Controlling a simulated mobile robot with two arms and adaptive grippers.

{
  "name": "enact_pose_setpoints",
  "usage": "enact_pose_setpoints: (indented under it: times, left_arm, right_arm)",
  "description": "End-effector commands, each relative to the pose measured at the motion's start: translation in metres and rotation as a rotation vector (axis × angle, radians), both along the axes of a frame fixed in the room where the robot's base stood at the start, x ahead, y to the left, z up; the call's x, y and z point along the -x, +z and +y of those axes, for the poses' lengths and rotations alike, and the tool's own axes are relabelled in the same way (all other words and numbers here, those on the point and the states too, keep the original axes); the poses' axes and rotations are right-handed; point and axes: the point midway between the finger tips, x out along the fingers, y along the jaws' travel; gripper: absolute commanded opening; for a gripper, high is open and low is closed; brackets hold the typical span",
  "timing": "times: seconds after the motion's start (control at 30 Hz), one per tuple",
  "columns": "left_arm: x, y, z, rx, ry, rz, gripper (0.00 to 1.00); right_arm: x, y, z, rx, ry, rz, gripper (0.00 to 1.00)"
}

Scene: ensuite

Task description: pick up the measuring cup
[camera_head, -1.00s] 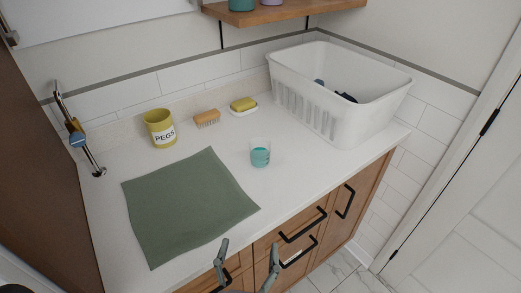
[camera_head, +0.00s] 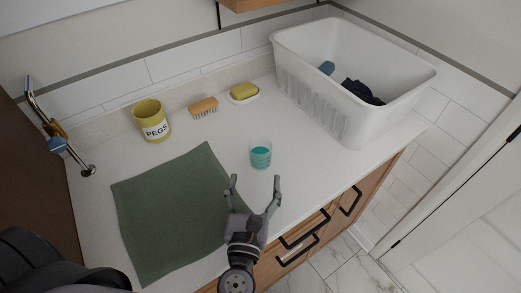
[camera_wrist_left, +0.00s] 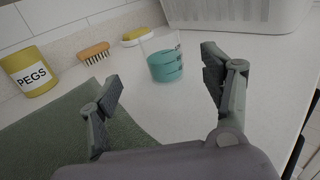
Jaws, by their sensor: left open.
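The measuring cup (camera_head: 260,154) is a small clear cup with teal liquid and dark marks, upright on the white counter. It also shows in the left wrist view (camera_wrist_left: 163,62), beyond and between my fingers. My left gripper (camera_head: 254,187) is open and empty, just in front of the cup on its near side, with the fingertips apart from it. In the left wrist view the two fingers (camera_wrist_left: 162,88) are spread wide. My right gripper is not in view.
A green cloth (camera_head: 170,212) lies left of the cup. A yellow PEGS pot (camera_head: 152,121), a brush (camera_head: 203,107) and a yellow soap (camera_head: 244,91) on a dish stand along the back. A white basket (camera_head: 320,106) holding dark cloth is at the right. The counter around the cup is clear.

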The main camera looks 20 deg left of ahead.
Motion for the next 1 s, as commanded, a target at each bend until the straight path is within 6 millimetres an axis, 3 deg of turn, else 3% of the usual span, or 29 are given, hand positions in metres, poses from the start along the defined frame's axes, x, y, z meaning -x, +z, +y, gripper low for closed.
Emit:
enact_pose_setpoints:
  times: [0.03, 0.2, 0.47, 0.7, 1.0]
  left_arm:
    - [-0.012, 0.006, 0.002, 0.0, 0.001, -0.003, 0.72]
    - [-0.039, 0.003, 0.007, -0.001, -0.001, -0.001, 0.72]
    - [-0.057, 0.003, 0.011, -0.001, 0.0, -0.002, 0.72]
    - [-0.091, 0.003, 0.016, -0.001, 0.0, -0.001, 0.72]
    - [-0.101, 0.0, 0.019, -0.001, 0.0, 0.0, 0.72]
  right_arm:
    - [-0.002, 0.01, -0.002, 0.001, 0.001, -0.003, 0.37]
    - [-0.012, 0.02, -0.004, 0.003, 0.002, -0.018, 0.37]
    - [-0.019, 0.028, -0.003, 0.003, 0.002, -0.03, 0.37]
    - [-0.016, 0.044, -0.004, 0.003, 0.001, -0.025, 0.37]
    - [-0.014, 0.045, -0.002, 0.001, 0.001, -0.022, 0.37]
